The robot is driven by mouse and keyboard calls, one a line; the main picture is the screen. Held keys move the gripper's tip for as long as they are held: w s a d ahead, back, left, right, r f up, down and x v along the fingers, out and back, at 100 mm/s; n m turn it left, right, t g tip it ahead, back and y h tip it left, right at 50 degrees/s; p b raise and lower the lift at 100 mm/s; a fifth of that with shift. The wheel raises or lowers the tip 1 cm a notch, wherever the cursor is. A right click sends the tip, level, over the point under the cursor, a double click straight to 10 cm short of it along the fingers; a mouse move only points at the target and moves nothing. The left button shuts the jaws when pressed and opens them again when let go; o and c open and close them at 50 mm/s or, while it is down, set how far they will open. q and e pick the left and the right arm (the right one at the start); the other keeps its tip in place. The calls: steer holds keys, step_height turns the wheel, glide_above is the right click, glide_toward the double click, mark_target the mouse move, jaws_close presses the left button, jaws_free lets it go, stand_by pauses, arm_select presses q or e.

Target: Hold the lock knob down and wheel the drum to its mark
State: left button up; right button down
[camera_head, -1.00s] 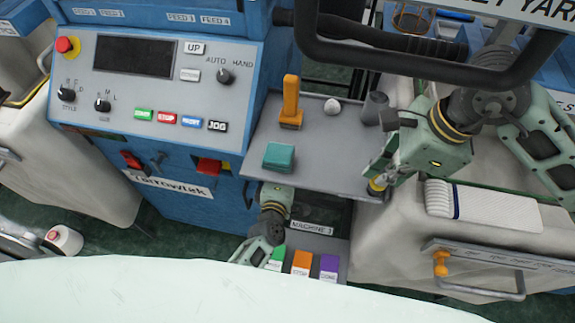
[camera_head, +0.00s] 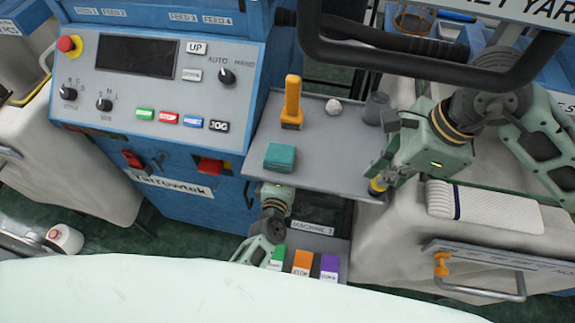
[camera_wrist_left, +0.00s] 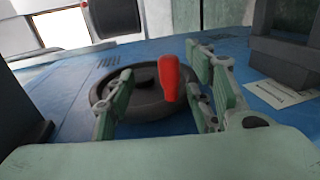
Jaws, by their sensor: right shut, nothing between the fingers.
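In the left wrist view a dark round wheel (camera_wrist_left: 118,98) with an upright red handle (camera_wrist_left: 170,78) sits on a blue surface. My left gripper (camera_wrist_left: 163,98) is open, with a finger on each side of the handle and gaps visible. In the head view the left arm passes under the grey shelf, which hides its fingers. My right gripper (camera_head: 378,172) is shut and empty at the shelf's right edge. A small yellow knob-like piece (camera_head: 377,185) is at its tips; I cannot tell whether they touch. I cannot make out a drum mark.
The grey shelf (camera_head: 335,165) carries an orange-handled tool (camera_head: 292,103), a teal block (camera_head: 280,157), a white ball (camera_head: 333,106) and a dark cup (camera_head: 376,108). The blue control panel (camera_head: 150,85) is at left. A folded white cloth (camera_head: 485,208) lies right of my right gripper.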

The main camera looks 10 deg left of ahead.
arm_select(q)
steer(key=shift+w+r, duration=0.4)
steer(key=shift+r, duration=0.25)
steer(key=f+v, duration=0.1)
steer(key=v, duration=1.1)
steer(key=shift+s, duration=0.45)
steer(key=shift+f, duration=0.15)
steer(key=shift+c, duration=0.2)
steer(key=shift+c, duration=1.1)
steer(key=shift+a+f+n, duration=0.25)
steer(key=shift+f+n, duration=0.25)
steer(key=shift+n, duration=0.7)
steer(key=c, duration=0.4)
steer(key=f+n, duration=0.1)
steer(key=n, duration=0.2)
steer(key=f+n+g, duration=0.1)
steer(key=n, duration=0.3)
steer(key=a+f+n, duration=0.1)
steer(key=n, duration=0.2)
steer(key=shift+f+g, duration=0.3)
jaws_close()
steer(key=w+f+n, duration=0.1)
steer(key=w+n, duration=0.4)
steer(key=w, duration=0.4)
steer(key=shift+w+a+f+n+g, duration=0.2)
steer(key=shift+f+n+g, duration=0.1)
steer(key=shift+f, duration=0.05)
